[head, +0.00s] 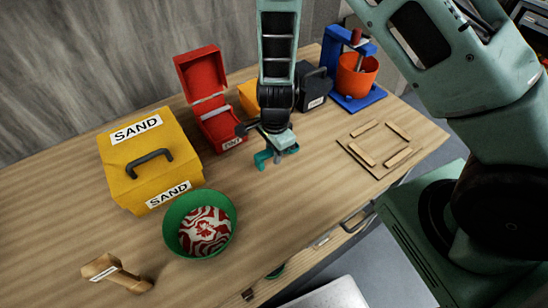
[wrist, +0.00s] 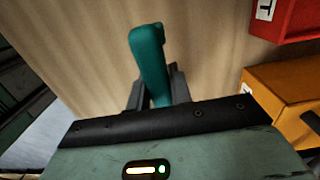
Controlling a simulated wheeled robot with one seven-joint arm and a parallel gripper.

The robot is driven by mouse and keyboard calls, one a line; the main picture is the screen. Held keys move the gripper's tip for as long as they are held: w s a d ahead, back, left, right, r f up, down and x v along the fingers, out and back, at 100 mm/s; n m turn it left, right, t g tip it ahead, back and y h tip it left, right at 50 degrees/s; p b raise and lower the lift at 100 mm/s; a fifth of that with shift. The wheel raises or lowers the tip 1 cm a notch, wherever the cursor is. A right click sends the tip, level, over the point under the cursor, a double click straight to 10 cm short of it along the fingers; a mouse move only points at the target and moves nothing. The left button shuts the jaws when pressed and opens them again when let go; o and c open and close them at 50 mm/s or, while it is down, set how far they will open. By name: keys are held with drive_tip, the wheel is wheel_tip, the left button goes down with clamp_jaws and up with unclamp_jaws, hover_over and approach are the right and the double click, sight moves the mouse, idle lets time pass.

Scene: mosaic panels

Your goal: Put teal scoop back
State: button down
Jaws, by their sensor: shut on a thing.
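The teal scoop (head: 262,160) is held at my gripper, over the middle of the wooden table in the head view. My gripper (head: 268,146) is shut on it. In the wrist view the teal scoop (wrist: 149,58) stands out between the dark fingers of my gripper (wrist: 157,92), with its far end pointing away from the camera. The lower part of the scoop is hidden behind the gripper body there. I cannot tell from these views whether the scoop touches the table.
A red box (head: 213,112) with its lid up and a yellow box marked SAND (head: 120,168) stand left.

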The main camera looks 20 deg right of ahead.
sight(274, 168)
drive_tip(key=shift+f, duration=1.7)
drive_tip(key=shift+f, duration=0.2)
drive_tip(key=c, duration=1.3)
unclamp_jaws()
drive_tip(key=shift+o, duration=0.2)
